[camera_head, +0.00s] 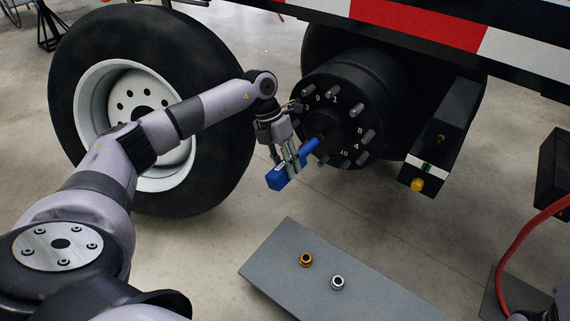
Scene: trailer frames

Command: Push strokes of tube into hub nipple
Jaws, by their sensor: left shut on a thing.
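The wheel hub (368,92) is a black drum under the trailer, with studs and white numbers around its face. A small brass-coloured spot, apparently the nipple (322,136), shows at the middle of the face. My left gripper (292,164) is shut on a blue tool with a block-like rear end (277,178) and a blue tube (310,145). The tube points up and right at the hub's middle. Its tip is close to the nipple; I cannot tell whether they touch. The fingers hide part of the tool. My right gripper is not in view.
A large tyre on a white rim (90,100) stands left, behind my left arm. A grey board (290,245) below bears a brass fitting (306,260) and a silver fitting (337,282). A red hose (508,255) runs at right.

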